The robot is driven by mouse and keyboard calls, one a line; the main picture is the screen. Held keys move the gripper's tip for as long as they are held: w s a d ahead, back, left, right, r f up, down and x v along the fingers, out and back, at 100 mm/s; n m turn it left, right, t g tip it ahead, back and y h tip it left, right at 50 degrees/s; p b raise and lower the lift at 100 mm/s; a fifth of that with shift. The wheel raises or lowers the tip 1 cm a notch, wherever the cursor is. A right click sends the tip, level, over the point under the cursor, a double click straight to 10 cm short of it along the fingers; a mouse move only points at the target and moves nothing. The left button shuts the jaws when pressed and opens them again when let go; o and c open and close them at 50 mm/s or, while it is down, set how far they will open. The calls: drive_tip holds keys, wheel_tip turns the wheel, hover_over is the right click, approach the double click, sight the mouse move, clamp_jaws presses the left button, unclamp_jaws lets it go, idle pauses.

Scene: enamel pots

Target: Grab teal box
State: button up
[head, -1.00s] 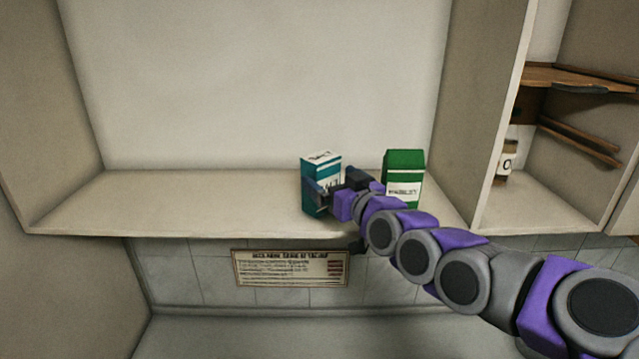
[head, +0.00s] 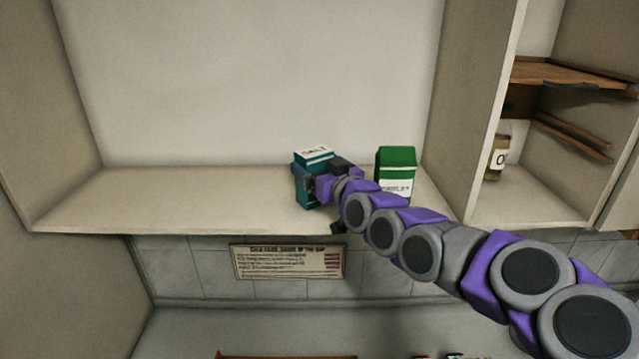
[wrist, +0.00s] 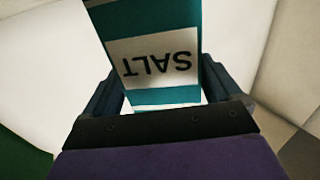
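My gripper (head: 312,184) is at the box, coming from the right and front. In the wrist view my two dark fingers (wrist: 160,75) lie on either side of the box, with their tips close to its edges. I cannot tell whether they press on it. My gripper hides part of the box's front.
A green box (head: 396,160) stands right of the teal box, behind my arm. The long shelf (head: 170,200) is bare to the left. A sign (head: 288,262) hangs below it. A labelled jar (head: 497,158) stands in the right cabinet.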

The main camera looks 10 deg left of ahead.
sight(314, 153)
drive_tip(key=shift+d+r, duration=0.1)
drive_tip(key=c, duration=0.3)
drive_tip(key=shift+s+a, duration=0.15)
drive_tip(key=shift+a, duration=0.7)
drive_tip(key=c, duration=0.6)
drive_tip(key=shift+d+f, duration=0.1)
drive_tip(key=shift+f, duration=0.1)
drive_tip(key=shift+d, duration=0.1)
drive_tip(key=shift+d+r, duration=0.15)
drive_tip(key=shift+r, duration=0.15)
drive_tip(key=shift+r+b, duration=0.3)
drive_tip(key=shift+r, duration=1.25)
drive_tip(key=shift+w+d+r+b+v, duration=0.1)
drive_tip(key=shift+r+b+v, duration=0.35)
drive_tip(key=shift+v, duration=2.2)
drive_tip(key=shift+w+d+b+v, duration=0.1)
drive_tip(key=shift+b+v, duration=0.7)
drive_tip(key=shift+v, duration=1.8)
drive_tip(key=shift+w+d+r+b+v, duration=0.1)
drive_tip(key=shift+r+b+v, duration=0.35)
drive_tip(key=shift+v, duration=2.2)
